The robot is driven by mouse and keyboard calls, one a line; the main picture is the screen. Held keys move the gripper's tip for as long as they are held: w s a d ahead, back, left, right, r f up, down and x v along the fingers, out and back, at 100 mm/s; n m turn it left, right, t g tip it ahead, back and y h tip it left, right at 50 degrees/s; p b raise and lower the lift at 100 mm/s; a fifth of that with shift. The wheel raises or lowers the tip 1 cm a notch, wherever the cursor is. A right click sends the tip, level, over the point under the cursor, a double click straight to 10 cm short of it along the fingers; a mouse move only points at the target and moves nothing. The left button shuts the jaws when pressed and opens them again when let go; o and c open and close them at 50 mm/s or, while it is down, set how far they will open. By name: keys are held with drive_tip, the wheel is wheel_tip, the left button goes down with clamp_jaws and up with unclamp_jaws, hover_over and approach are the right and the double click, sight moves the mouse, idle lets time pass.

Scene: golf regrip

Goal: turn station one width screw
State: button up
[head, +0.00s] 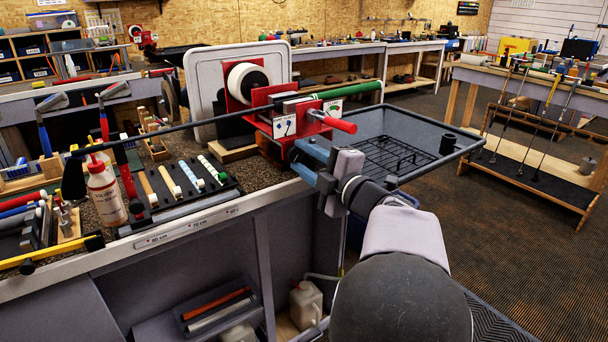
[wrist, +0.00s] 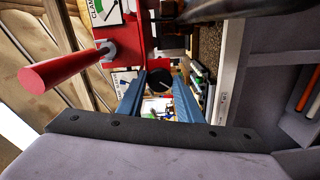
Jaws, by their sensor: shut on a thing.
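The red vise station (head: 270,97) stands at the bench's right end, with dial labels on its front. A red handle (head: 336,123) sticks out of it toward the right; it also shows large in the wrist view (wrist: 62,70). My gripper (head: 301,160) is at the lower front of the vise. In the wrist view its blue fingers (wrist: 160,97) are on either side of a dark round knob (wrist: 159,80), which looks like the width screw, and are shut on it. In the head view the knob is hidden by the gripper. The knob's turn angle is hard to read.
A club with a green grip (head: 352,89) lies through the vise, its shaft reaching far left over the bench. A dark tray with a wire rack (head: 420,137) is just right of my gripper. Grips (head: 170,182), a bottle (head: 104,190) and tools crowd the bench at left.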

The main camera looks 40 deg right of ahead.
drive_tip(key=n+b, duration=0.3)
drive_tip(key=b, duration=0.1)
drive_tip(key=shift+f+n, duration=0.3)
drive_tip(key=shift+n, duration=0.1)
drive_tip(key=n+b, duration=0.3)
drive_tip(key=b, duration=0.1)
drive_tip(key=shift+n+b, duration=0.3)
drive_tip(key=n+b, duration=0.4)
drive_tip(key=shift+r, duration=0.15)
drive_tip(key=shift+r+n+b, duration=0.15)
drive_tip(key=shift+n+b, duration=0.65)
drive_tip(key=shift+n, duration=0.1)
drive_tip(key=o, duration=1)
drive_tip(key=shift+r, duration=0.1)
drive_tip(key=shift+s, duration=0.1)
